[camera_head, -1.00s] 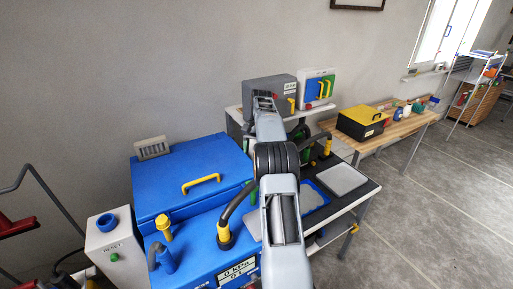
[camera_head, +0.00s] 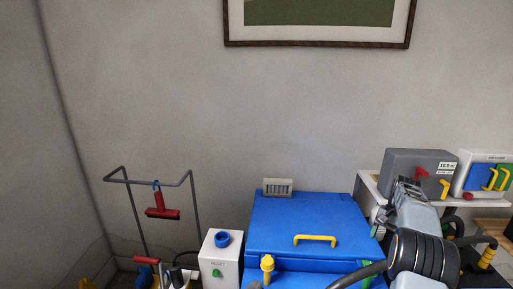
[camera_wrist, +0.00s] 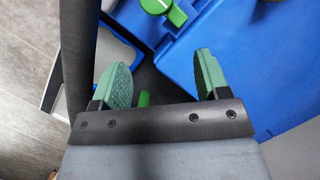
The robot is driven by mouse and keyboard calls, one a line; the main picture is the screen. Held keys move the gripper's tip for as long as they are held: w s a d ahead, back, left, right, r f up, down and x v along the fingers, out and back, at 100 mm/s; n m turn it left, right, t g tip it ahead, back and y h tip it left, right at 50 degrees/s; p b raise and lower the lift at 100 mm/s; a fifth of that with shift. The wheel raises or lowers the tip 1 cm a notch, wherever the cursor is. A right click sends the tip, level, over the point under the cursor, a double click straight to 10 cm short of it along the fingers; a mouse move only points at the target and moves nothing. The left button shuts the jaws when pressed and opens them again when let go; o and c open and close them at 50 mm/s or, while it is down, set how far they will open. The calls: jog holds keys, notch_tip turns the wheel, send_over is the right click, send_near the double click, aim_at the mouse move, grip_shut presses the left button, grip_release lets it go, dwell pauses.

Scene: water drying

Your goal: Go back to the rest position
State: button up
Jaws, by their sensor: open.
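My gripper (camera_wrist: 162,78) shows in the wrist view with its two green fingers wide apart and nothing between them. Below and beyond it are a blue surface (camera_wrist: 215,35), a green knob (camera_wrist: 155,6) and a small green peg (camera_wrist: 144,98). In the head view my grey arm reaches up at the lower right, in front of the right side of the blue box (camera_head: 300,222). The fingertips cannot be made out in the head view.
The blue box has a yellow handle (camera_head: 315,239). A white box with a blue cap (camera_head: 222,240) stands left of it. A red squeegee (camera_head: 162,208) hangs on a grey rack. A grey device (camera_head: 415,168) and a white panel (camera_head: 478,177) stand on a shelf at right.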

jog(key=s+a+r+n+t+h, duration=0.1)
jog(key=s+a+r+n+t, duration=0.1)
jog(key=s+a, duration=0.5)
jog(key=s+a+r+n+t+h, duration=0.1)
jog(key=s+a+r+n+t, duration=0.1)
jog(key=s+a+n, duration=0.2)
jog(key=s+a+r+n+t, duration=0.2)
jog(key=s+a, duration=0.9)
jog(key=a, duration=0.6)
jog(key=shift+r+n+t+h, duration=0.3)
jog(key=shift+r+n+h, duration=0.15)
jog(key=shift+n, duration=0.25)
